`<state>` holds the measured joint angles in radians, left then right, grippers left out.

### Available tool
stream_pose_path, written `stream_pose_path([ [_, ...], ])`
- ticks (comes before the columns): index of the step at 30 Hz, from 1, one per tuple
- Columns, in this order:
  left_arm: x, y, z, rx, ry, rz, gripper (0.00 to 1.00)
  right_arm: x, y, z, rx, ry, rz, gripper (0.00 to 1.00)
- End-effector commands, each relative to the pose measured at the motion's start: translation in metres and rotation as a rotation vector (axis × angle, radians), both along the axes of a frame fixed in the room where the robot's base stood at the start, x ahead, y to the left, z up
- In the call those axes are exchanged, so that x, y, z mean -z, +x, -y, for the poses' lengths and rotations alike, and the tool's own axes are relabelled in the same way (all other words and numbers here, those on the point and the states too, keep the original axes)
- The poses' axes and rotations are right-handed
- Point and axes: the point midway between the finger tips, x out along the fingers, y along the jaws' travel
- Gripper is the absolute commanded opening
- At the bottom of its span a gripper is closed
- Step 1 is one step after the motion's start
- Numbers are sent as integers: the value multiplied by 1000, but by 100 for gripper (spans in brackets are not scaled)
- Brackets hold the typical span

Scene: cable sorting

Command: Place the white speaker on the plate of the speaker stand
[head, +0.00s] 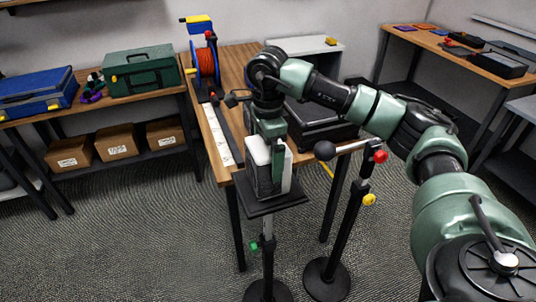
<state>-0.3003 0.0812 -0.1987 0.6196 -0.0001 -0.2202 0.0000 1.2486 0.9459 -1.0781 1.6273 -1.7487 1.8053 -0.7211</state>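The white speaker (259,153) stands upright at the plate (262,208) of the speaker stand (268,255), a dark flat plate on a post. Its lower part looks dark. The speaker's bottom is at the plate, but I cannot tell whether it rests fully on it. My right gripper (278,165) comes down from above with a green finger against the speaker's near side. The other finger is hidden behind the speaker. The gripper looks shut on the speaker. My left gripper is not in view.
A second stand (345,225) with red and yellow knobs and a dark ball is just right. Behind is a wooden table (220,125) with an orange cable reel (206,62) and a black case (318,128). A left bench holds a green toolbox (140,73) and blue case (38,93).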

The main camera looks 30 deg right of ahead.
Motion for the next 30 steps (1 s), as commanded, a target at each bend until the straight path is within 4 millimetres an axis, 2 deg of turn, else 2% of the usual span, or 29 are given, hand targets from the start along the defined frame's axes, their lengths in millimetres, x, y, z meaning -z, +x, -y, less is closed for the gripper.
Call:
stream_pose_path([
  [6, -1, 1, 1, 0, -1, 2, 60, -1, 0, 0, 0, 0, 0, 100],
  [11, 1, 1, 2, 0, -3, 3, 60, -11, 1, -1, 0, 1, 4, 100],
  [20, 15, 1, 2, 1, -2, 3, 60, -73, 2, -1, 0, 2, 6, 100],
  [24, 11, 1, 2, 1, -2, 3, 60, -103, 1, 0, 0, 0, 5, 100],
  [30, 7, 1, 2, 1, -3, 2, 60, -121, 1, 0, 0, 0, 1, 100],
])
